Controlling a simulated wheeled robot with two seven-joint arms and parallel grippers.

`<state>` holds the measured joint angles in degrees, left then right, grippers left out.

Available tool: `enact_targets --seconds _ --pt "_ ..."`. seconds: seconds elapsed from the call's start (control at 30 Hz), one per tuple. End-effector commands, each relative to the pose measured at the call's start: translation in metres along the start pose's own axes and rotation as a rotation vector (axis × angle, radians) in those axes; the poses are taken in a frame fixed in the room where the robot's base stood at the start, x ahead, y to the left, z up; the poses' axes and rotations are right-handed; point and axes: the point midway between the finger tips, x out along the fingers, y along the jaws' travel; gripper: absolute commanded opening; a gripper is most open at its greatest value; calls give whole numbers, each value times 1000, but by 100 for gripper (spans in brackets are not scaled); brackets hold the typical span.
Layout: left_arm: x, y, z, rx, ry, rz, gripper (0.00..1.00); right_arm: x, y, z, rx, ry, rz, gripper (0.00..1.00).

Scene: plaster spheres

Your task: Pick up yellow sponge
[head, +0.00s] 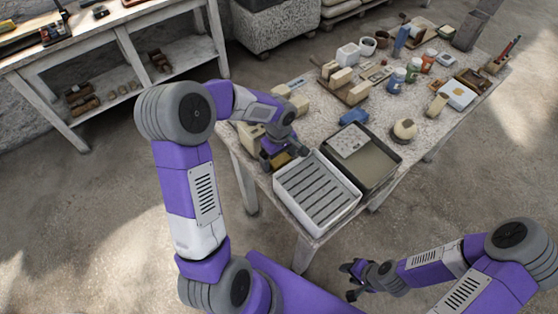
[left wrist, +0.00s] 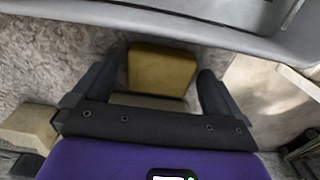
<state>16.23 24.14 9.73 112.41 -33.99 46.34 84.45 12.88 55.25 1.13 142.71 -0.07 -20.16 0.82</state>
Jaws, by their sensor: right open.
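The yellow sponge (left wrist: 162,68) is a small block on the table, between the two fingers of my left gripper (left wrist: 160,84) in the left wrist view. The fingers are open, one on each side of it, with a visible gap on the left; the right finger looks close, and I cannot tell whether it touches. In the head view the sponge (head: 282,159) is mostly hidden under my left gripper (head: 278,152), just left of the white slatted tray. My right gripper (head: 357,279) is open and empty, away from the table at the lower right.
The white slatted tray (head: 341,217) stands beside the sponge; its rim crosses the top of the left wrist view. A dark basin (head: 386,183) with a pale board is right of it. Beige blocks (head: 300,104), a blue item (head: 354,116), jars and a round plaster piece (head: 404,129) occupy the table.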

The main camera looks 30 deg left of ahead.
Motion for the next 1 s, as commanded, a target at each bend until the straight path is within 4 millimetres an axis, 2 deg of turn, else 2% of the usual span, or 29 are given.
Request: enact_targets --seconds 0.03,0.33,0.57,0.67,1.0 --pt "0 0 0 0 0 0 92 0 0 0 0 0 0 43" --pt "0 0 0 0 0 0 46 0 0 0 0 0 0 43" --pt "-2 0 0 0 0 0 45 0 0 0 0 0 0 43" --pt "-10 1 0 0 1 2 45 -3 -1 0 0 0 0 43" --pt "-77 1 0 0 2 3 45 -22 -8 1 0 0 0 43"
